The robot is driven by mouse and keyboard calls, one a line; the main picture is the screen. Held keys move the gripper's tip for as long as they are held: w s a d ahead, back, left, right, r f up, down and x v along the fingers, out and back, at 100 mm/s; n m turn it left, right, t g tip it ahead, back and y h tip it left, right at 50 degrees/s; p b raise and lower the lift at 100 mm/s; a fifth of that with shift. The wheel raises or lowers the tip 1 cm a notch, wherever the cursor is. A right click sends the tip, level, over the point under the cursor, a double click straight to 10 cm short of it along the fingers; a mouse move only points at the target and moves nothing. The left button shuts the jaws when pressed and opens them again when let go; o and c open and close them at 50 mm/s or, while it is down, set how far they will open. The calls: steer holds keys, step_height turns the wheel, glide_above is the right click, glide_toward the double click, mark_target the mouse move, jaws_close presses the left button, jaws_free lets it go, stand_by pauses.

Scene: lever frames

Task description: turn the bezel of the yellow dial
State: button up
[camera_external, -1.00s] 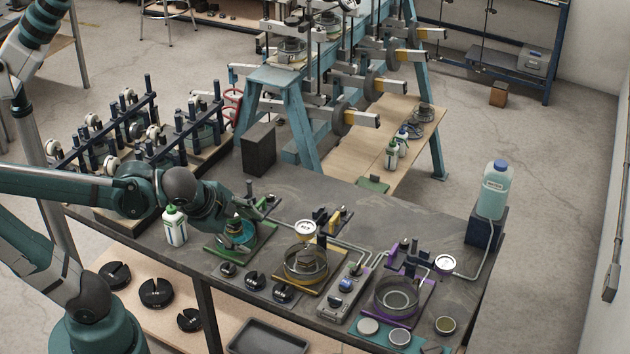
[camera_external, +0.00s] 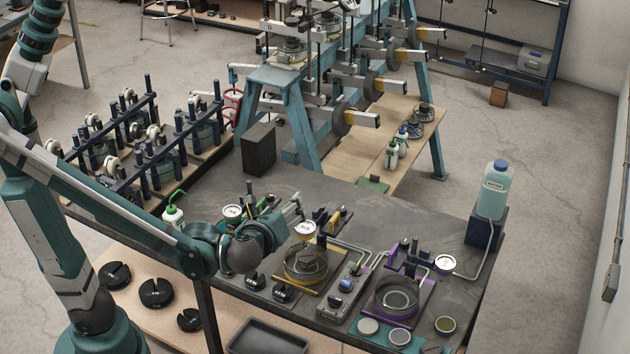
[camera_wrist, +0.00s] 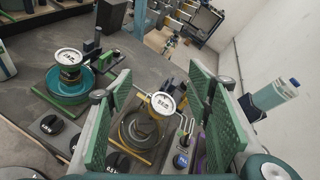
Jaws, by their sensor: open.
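The yellow dial, a white-faced round gauge (camera_external: 305,228), stands above a clear round cell on a yellow base plate (camera_external: 296,277). My gripper (camera_external: 297,211) is open and empty, just left of the dial in the external view. The fingertips show wide apart in the wrist view (camera_wrist: 158,84). I see no contact with the dial. Part of the yellow base is hidden by the fingers in the wrist view.
A green station with its own gauge (camera_wrist: 68,57) stands to the left, and a purple station (camera_external: 402,300) to the right. A grey control block (camera_external: 346,290) sits between the yellow and purple stations. Black weights (camera_external: 283,292) lie in front. A bottle (camera_external: 494,190) stands at the right.

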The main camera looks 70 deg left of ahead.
mark_target(303, 236)
steer(key=w+d+r+m+t+y+b, duration=0.2)
steer(key=w+d+r+m+y, duration=0.1)
steer(key=d+m+y, duration=0.15)
steer(key=shift+h, duration=0.35)
step_height(303, 236, down, 13)
steer(key=shift+f, duration=0.15)
steer(key=shift+a, duration=0.1)
stand_by(0.5)
steer(key=shift+b+x, duration=0.55)
steer(key=shift+x, duration=3.25)
steer(key=c, duration=0.9)
